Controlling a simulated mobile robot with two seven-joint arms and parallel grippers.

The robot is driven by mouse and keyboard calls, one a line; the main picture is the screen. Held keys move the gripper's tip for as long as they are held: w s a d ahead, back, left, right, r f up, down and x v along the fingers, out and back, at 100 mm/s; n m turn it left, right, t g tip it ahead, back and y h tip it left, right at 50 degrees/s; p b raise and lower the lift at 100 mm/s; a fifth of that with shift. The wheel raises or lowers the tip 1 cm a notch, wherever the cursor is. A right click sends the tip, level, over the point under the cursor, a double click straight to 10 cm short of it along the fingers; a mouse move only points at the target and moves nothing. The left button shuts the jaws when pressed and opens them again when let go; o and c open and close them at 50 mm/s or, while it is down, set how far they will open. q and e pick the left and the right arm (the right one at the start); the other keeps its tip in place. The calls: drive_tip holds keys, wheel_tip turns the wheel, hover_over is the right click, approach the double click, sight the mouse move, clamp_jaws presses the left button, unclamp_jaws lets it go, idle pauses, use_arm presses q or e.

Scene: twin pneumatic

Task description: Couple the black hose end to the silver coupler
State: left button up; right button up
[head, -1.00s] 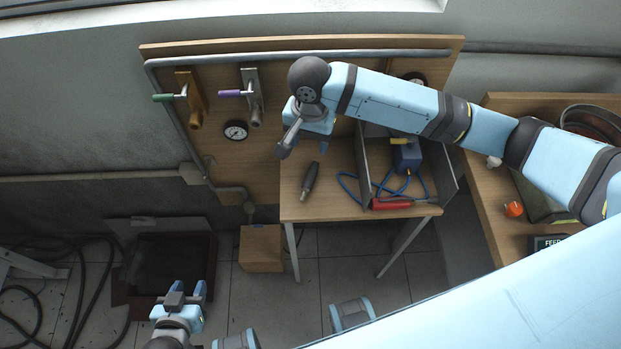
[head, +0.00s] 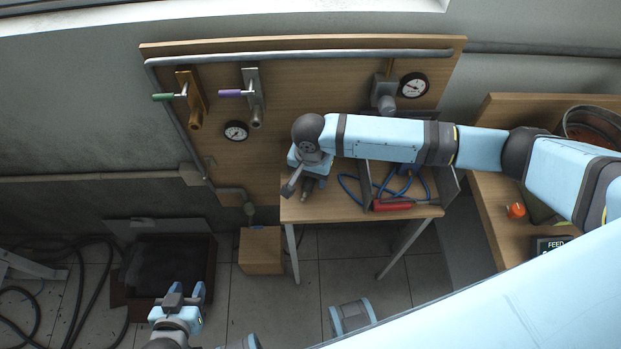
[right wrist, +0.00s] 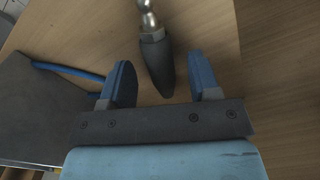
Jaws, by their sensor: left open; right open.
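The black hose end (right wrist: 158,62) lies on the small wooden table; the right wrist view shows its dark grip and silver metal tip. My right gripper (right wrist: 163,85) is open above the table, its two blue fingers on either side of the dark grip, not closed on it. In the head view my right gripper (head: 315,181) and wrist cover most of the hose end (head: 304,195). The silver coupler (head: 256,112), with a purple lever, is mounted on the wooden wall board. My left gripper (head: 186,291) is open and empty, low at the left over the floor.
A brass coupler (head: 195,112) with a green lever is left of the silver one, with a gauge (head: 236,131) below. A side bench (head: 490,215) is at the right.

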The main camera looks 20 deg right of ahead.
drive_tip(key=shift+f, duration=0.45)
drive_tip(key=shift+c, duration=0.4)
clamp_jaws()
drive_tip(key=shift+r, duration=0.1)
